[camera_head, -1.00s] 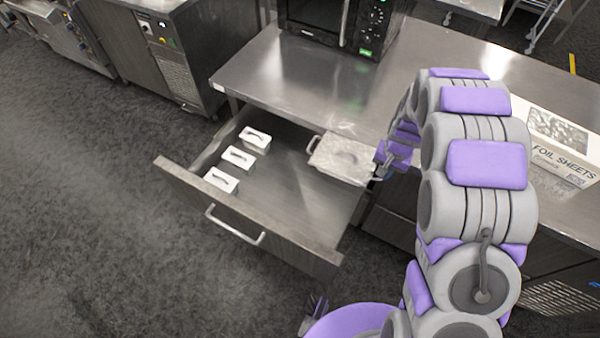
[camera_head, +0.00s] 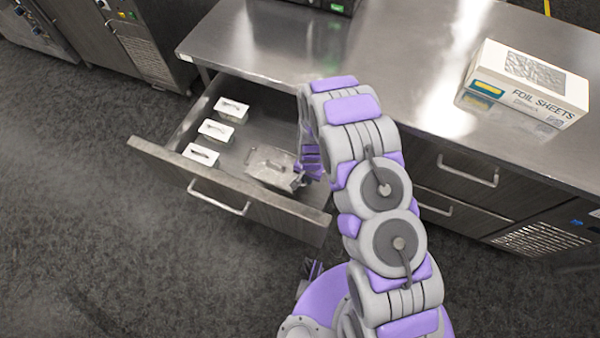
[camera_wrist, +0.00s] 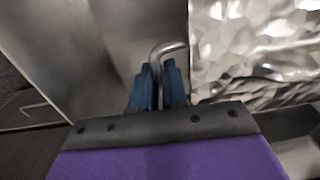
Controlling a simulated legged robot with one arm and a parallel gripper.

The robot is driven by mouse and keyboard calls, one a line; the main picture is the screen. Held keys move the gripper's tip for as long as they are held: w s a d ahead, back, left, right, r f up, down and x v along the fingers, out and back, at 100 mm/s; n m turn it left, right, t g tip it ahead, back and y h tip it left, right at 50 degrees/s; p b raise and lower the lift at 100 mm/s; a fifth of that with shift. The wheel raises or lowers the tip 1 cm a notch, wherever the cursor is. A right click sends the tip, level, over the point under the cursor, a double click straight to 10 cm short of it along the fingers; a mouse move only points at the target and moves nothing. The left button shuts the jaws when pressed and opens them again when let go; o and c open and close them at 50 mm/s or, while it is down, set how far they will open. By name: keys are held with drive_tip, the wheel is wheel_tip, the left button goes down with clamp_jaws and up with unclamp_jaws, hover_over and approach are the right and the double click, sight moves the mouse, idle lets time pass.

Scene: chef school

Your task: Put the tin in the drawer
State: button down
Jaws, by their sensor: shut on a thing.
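The tin (camera_head: 272,167) is a silver lidded metal container with loop handles. It is inside the open drawer (camera_head: 165,152), at the right side behind the front panel. I cannot tell whether it rests on the drawer floor. My gripper (camera_head: 304,180) is at the tin's right end, partly hidden by my arm. In the wrist view, the blue fingers of my gripper (camera_wrist: 159,88) are closed on the tin's looped handle, and the tin's crinkled metal surface (camera_wrist: 255,45) fills the upper right.
Several small white boxes, one of them a white box (camera_head: 216,130), line the drawer's left side. A foil sheets box (camera_head: 525,85) stands on the steel counter (camera_head: 400,50). Closed drawers (camera_head: 465,170) are at right. The dark floor at left is clear.

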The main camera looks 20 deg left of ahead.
drive_tip(key=f, duration=0.3)
drive_tip(key=shift+a+f+b, duration=0.2)
drive_tip(key=shift+f+b, duration=0.05)
drive_tip(key=shift+b, duration=0.05)
wheel_tip(320, 180, down, 4)
drive_tip(key=shift+r+b, duration=0.15)
drive_tip(key=shift+b, duration=0.35)
drive_tip(key=shift+d+r, duration=0.1)
drive_tip(key=shift+r, duration=0.05)
drive_tip(key=c, duration=1.2)
unclamp_jaws()
drive_tip(key=shift+o, duration=0.2)
drive_tip(key=r+p, duration=0.3)
drive_tip(key=r, duration=0.9)
drive_tip(key=shift+d, duration=0.2)
